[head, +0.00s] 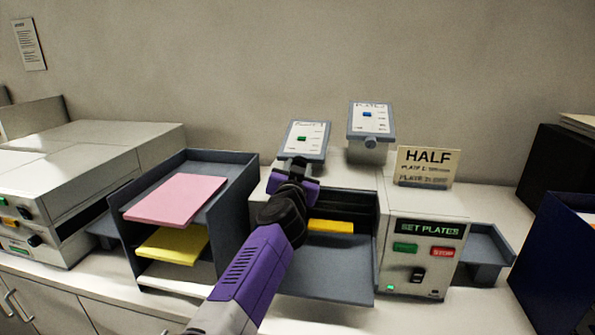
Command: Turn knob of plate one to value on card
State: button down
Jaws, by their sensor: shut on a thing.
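A tan card (425,167) stands on the machine (425,262) and reads HALF in large letters. Its smaller lines, one for each plate, are too small to read surely. Two tilted scale panels stand at the back. The left panel, which I take as plate one (312,133), has a green marker (301,139) around mid-scale. The right panel (359,113) has a blue marker (367,114) and a round knob (370,143) below it. My gripper (298,163) is at the lower edge of the left panel, shut on its knob, which the fingers hide.
The machine's display reads SET PLATES above a green button (405,247) and a red STOP button (442,252). A dark tray rack (200,156) with pink and yellow paper stands left. A blue box (560,255) is at the right.

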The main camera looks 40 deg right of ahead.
jog(key=shift+s+f+m+t+y+b, duration=0.1)
jog(key=shift+m+t+y+b, duration=0.3)
jog(key=shift+m+t+b, duration=0.35)
jog(key=shift+m, duration=0.25)
jog(key=c, duration=0.9)
grip_release()
jog(key=shift+s+a, duration=0.3)
jog(key=shift+a, duration=0.05)
jog(key=shift+b+v, duration=1.2)
jog(key=shift+v, duration=2.25)
